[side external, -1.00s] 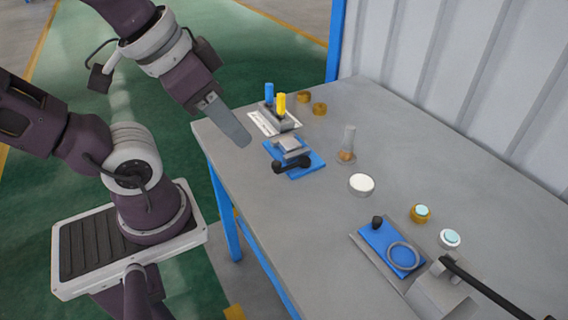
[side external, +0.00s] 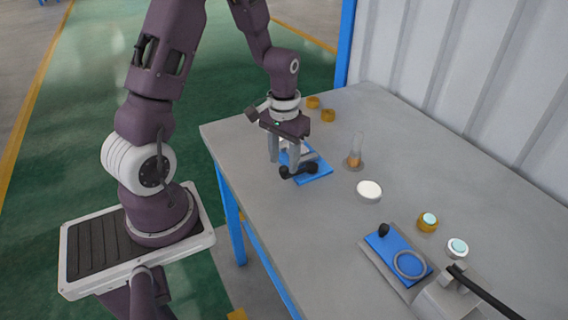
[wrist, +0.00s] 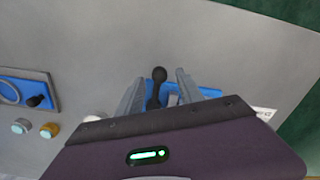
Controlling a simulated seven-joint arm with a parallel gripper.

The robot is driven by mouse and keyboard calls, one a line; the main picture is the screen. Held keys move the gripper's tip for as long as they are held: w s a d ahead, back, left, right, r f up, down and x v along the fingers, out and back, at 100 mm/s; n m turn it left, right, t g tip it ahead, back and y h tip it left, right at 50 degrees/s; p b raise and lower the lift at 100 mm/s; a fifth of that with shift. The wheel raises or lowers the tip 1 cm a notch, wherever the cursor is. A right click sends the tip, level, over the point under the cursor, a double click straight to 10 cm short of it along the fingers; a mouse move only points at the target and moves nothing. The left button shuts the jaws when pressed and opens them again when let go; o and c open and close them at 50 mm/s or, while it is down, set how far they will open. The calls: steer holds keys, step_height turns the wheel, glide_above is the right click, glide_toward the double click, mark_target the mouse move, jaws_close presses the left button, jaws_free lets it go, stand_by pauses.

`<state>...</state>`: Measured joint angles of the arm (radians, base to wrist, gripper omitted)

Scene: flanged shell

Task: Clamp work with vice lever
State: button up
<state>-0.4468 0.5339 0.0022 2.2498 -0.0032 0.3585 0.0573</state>
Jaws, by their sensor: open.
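The vice sits on a blue base plate (side external: 320,175) near the table's left edge; its grey body is mostly hidden behind my gripper. Its black lever (side external: 299,171) with rounded ends lies along the front of the plate. My gripper (side external: 284,163) points down at the lever, its fingers open and empty. In the wrist view the lever (wrist: 158,88) shows upright in the picture between the two spread fingers (wrist: 160,92), with the blue plate (wrist: 172,88) behind it. I cannot tell whether the fingers touch the lever.
A clear cylinder (side external: 355,153), a white disc (side external: 369,190) and two teal-topped round parts (side external: 428,221) stand to the right. A blue fixture with a ring (side external: 409,264) is at front right. Brass pieces (side external: 328,115) lie behind.

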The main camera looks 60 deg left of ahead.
step_height(320, 180, down, 2)
steer(key=shift+c, duration=0.2)
jaws_close()
stand_by(1.4)
